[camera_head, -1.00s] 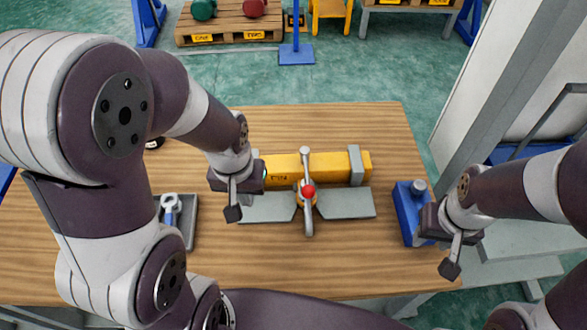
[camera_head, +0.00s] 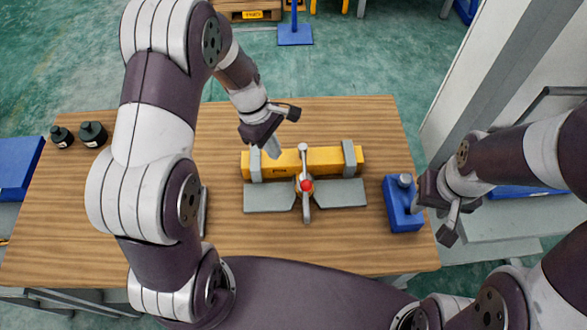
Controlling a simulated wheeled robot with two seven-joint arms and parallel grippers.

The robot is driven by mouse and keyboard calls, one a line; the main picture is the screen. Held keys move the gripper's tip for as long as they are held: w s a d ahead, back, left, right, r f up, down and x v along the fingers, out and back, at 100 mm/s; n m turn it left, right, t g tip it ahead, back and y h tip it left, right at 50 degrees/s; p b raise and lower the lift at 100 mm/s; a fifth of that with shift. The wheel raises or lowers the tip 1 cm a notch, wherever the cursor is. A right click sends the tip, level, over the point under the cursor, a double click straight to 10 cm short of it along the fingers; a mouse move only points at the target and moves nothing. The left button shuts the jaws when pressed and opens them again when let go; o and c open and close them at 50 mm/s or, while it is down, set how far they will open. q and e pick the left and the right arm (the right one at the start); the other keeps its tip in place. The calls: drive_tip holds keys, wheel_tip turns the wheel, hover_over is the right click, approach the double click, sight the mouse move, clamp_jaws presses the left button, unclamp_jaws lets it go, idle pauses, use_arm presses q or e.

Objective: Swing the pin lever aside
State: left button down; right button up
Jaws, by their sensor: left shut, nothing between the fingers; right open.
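The pin lever is a grey bar with a red knob (camera_head: 306,186). It lies across the middle of a yellow beam (camera_head: 322,158), its far end over the beam and its near end over the table. Grey plates (camera_head: 268,198) spread to both sides of its hub. My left gripper (camera_head: 275,153) is shut and empty, pointing down at the beam's far edge, left of the lever. I cannot tell whether it touches the beam. My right gripper (camera_head: 417,209) is open beside a blue block (camera_head: 402,208) with a grey cylinder on top; its fingers are partly hidden.
Grey straps (camera_head: 349,158) cross the beam near both ends. Two black bottles (camera_head: 92,134) stand at the table's far left. My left arm covers much of the left side. The wooden table (camera_head: 340,120) is clear behind the beam and in front of the lever.

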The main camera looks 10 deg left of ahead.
sight(305, 167)
use_arm(q)
drive_tip(key=s+d+f+p, duration=0.1)
drive_tip(key=d+f+p, duration=0.1)
drive_tip(key=d+f, duration=0.3)
drive_tip(key=shift+s+d+f, duration=0.15)
drive_tip(key=shift+s+f, duration=0.25)
drive_tip(key=shift+f, duration=0.25)
drive_tip(key=shift+d, duration=0.1)
